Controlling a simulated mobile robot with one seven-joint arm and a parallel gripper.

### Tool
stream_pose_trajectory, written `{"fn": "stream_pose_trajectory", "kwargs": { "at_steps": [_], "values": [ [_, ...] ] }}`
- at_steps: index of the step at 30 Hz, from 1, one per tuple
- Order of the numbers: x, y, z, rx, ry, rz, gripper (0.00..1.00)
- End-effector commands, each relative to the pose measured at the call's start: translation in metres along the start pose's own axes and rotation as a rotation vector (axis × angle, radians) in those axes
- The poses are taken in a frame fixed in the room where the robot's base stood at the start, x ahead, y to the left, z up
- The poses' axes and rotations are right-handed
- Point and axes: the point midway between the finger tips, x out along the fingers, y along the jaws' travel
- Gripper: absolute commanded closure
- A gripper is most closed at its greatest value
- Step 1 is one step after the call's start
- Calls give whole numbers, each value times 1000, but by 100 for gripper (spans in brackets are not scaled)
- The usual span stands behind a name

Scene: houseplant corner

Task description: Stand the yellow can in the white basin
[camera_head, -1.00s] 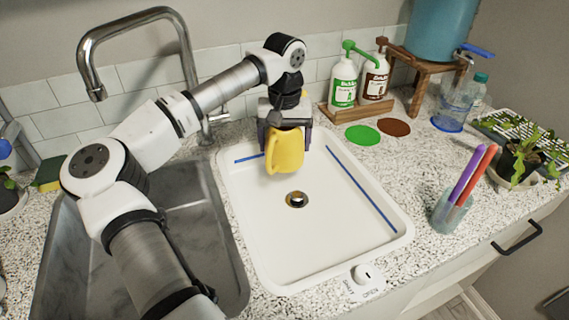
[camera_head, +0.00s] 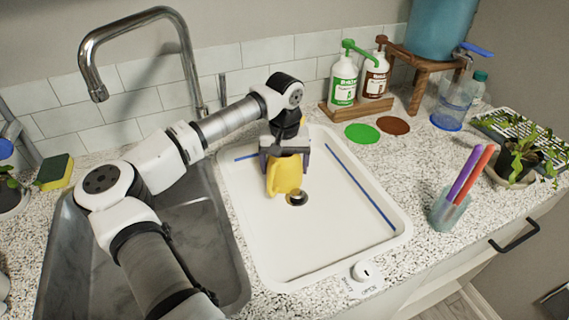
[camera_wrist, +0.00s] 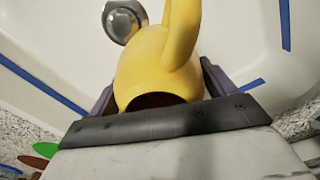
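The yellow can (camera_head: 284,176) is upright between the two fingers of my gripper (camera_head: 285,157), inside the outline of the white basin (camera_head: 320,250). In the wrist view the yellow can (camera_wrist: 160,65) shows its handle and dark opening, with a finger of my gripper (camera_wrist: 158,98) on each side. The fingers appear closed on its body. The can is near the basin's drain, toward the back. I cannot tell whether its bottom touches the basin floor.
The drain (camera_head: 297,198) is beside the can. Blue tape strips (camera_head: 360,188) mark the basin's back and right. A steel sink (camera_head: 195,235) lies to the left, with a faucet (camera_head: 135,22) behind. Pump bottles (camera_head: 343,82) stand at the back right. The basin's front is clear.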

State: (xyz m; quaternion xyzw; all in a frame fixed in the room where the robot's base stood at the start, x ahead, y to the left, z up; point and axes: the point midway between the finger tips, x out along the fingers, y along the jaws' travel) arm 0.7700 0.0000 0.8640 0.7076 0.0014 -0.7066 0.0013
Motion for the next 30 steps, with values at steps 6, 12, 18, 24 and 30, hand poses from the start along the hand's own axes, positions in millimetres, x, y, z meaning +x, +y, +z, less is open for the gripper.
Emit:
{"fn": "stream_pose_trajectory", "kwargs": {
  "at_steps": [6, 12, 18, 24, 30],
  "values": [
    [0, 0, 0, 0, 0, 0, 0],
    [-3, 0, 0, 0, 0, 0, 0],
    [-28, 0, -1, -1, 4, -2, 0],
    [-73, 0, -1, -2, 3, -1, 0],
    [-108, 0, -1, -2, 1, -1, 0]
  ]
}}
